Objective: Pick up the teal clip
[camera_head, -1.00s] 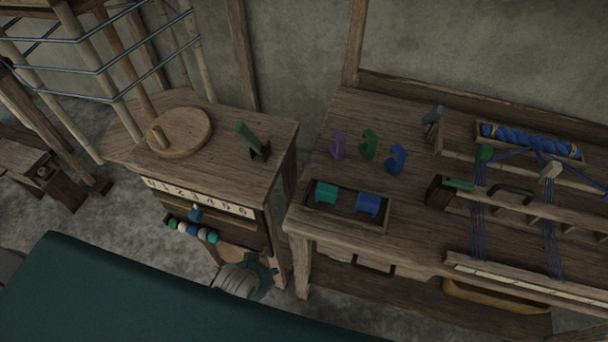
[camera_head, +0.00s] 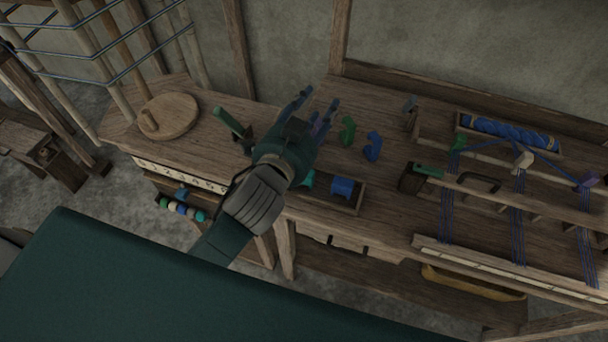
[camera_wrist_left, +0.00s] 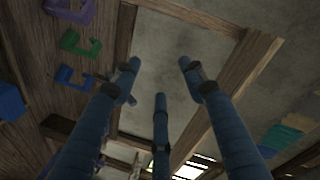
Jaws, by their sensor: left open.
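The teal clip (camera_head: 309,180) lies in the left part of a shallow wooden tray on the bench. Most of it is hidden behind my left gripper in the head view. A blue clip (camera_head: 343,187) lies in the same tray to its right. My right gripper is not in view.
Purple, green (camera_head: 347,131) and blue (camera_head: 372,146) hooks stand behind the tray (camera_head: 361,198), the purple one partly hidden by my gripper. The loom frame with blue threads is to the right. A side cabinet with a round wooden disc (camera_head: 170,116) is at left.

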